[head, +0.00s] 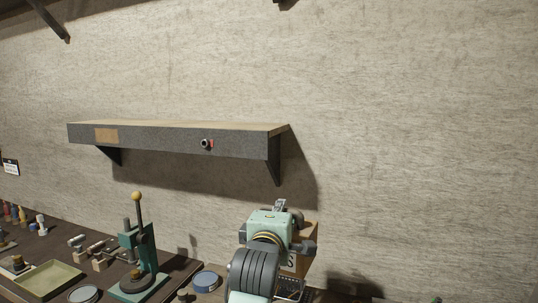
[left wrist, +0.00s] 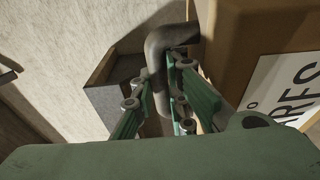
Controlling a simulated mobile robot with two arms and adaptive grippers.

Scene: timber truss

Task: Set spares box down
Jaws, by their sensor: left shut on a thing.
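The spares box is brown with a white lettered label. In the left wrist view the box (left wrist: 235,35) fills the upper right, and its dark bent handle (left wrist: 157,68) runs between the fingers. My left gripper (left wrist: 165,100) is shut on that handle. In the head view the box (head: 312,232) shows only in part behind my left wrist, at the lower middle right. Its underside is hidden there, so I cannot tell whether it touches anything. My right gripper is not in view.
A grey-fronted shelf (head: 175,140) with a wooden top is on the wall, above and left of the box; its top looks clear. Below left, a dark bench holds a green lever press (head: 142,255), a tray (head: 48,280), a blue round tin (head: 205,281) and small tools.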

